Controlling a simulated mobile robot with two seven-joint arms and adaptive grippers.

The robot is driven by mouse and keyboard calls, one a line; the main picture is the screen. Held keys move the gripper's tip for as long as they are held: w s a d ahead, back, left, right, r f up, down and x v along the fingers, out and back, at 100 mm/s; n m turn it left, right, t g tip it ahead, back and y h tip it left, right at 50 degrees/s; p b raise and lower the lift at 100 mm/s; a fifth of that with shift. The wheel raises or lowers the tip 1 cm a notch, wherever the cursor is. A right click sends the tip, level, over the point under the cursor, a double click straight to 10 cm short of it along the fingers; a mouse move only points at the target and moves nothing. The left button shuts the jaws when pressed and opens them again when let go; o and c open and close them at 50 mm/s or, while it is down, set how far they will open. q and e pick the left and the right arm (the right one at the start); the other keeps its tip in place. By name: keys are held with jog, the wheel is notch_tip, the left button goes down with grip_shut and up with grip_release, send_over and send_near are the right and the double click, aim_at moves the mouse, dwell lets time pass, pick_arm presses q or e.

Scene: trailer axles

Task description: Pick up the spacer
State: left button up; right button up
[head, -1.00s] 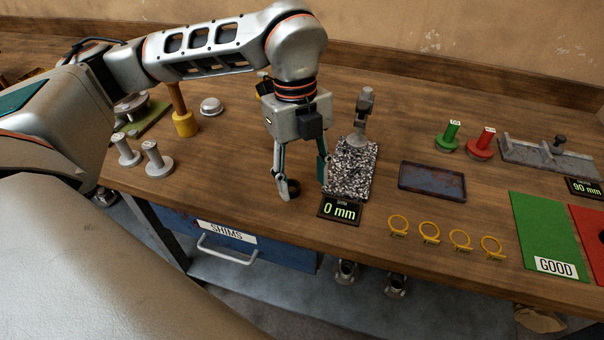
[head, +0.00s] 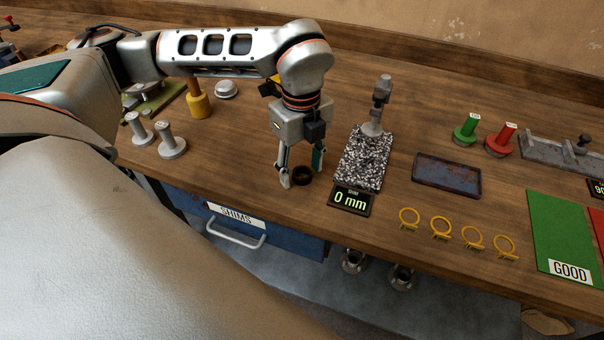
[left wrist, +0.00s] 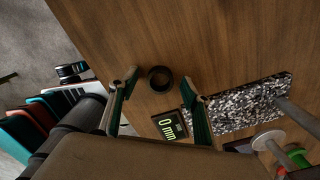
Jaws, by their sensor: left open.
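The spacer appears to be a small dark ring (head: 302,175) lying on the wooden bench, left of the speckled stone plate. The left wrist view shows the same black ring (left wrist: 160,79) with its open hole facing the camera. My left gripper (head: 301,178) points down over the ring, fingers spread wide. In the left wrist view, my left gripper (left wrist: 164,87) has one fingertip on each side of the ring, with gaps on both sides. It holds nothing. I cannot tell how far its tips are above the bench. My right gripper is not in view.
The stone plate (head: 362,160) with its gauge stand (head: 377,105) and the 0 mm display (head: 350,200) stand close right of the gripper. A dark tray (head: 446,175) and several yellow rings (head: 440,227) lie farther right. Grey pegs (head: 171,141) stand left. The bench's front edge is near.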

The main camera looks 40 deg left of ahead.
aim_at(302, 172)
pick_arm(q)
jog(key=c, duration=1.2)
jog(key=shift+r, duration=0.1)
notch_tip(302, 172, up, 20)
jog(key=p, duration=0.1)
